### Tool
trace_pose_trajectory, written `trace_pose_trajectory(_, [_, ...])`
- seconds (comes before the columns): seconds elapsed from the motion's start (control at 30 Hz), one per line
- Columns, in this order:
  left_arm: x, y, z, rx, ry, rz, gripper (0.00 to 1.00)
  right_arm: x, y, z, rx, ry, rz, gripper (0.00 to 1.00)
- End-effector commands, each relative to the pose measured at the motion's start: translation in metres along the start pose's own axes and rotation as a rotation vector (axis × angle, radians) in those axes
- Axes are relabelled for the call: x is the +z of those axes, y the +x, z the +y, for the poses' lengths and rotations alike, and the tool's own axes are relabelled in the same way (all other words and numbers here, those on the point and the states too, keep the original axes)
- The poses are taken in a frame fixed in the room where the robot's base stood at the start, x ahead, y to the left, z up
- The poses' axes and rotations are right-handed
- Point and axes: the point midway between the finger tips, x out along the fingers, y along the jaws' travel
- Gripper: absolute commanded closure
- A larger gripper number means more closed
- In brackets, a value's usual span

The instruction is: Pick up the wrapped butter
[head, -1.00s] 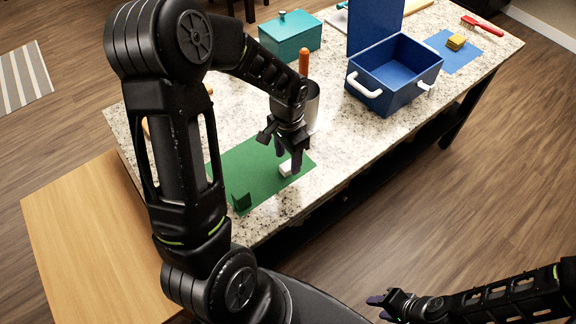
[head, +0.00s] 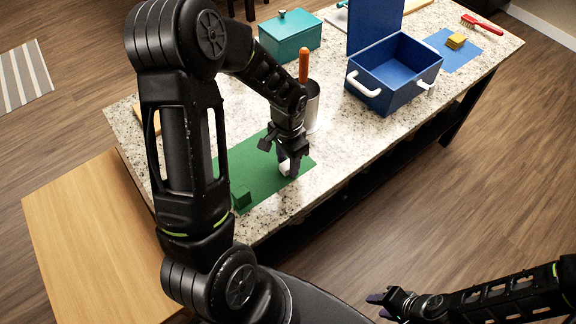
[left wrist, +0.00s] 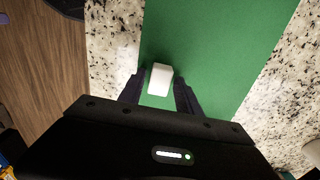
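The wrapped butter looks like a small white block (head: 285,168) on the green mat (head: 257,178) near the counter's front edge. In the left wrist view the white block (left wrist: 160,79) lies between the tips of my left gripper (left wrist: 158,90). The fingers are open, one on each side, with a narrow gap to the block. In the head view my left gripper (head: 288,166) points down over the block and partly hides it. My right gripper (head: 388,299) is away from the counter at the lower right, with its fingers apart and nothing in it.
A dark green block (head: 242,197) sits on the mat's near left part. A metal canister (head: 312,108) with an orange-handled item stands behind my left gripper. A blue open box (head: 398,75), a teal lidded box (head: 290,38) and a yellow sponge-like block (head: 456,41) are farther back.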

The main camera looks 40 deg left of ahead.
Motion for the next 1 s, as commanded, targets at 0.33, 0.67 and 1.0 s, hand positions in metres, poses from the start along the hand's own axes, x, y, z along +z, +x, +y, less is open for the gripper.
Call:
trace_pose_trajectory(0.33, [0.000, 0.000, 0.000, 0.000, 0.000, 0.000, 0.89, 0.000, 0.000, 0.000, 0.000, 0.000, 0.000, 0.64])
trace_pose_trajectory(0.67, [0.000, 0.000, 0.000, 0.000, 0.000, 0.000, 1.00, 0.000, 0.000, 0.000, 0.000, 0.000, 0.000, 0.64])
trace_pose_trajectory(1.0, [-0.001, -0.010, -0.001, -0.001, 0.000, 0.002, 1.00, 0.000, 0.001, 0.000, 0.000, 0.000, 0.000, 0.64])
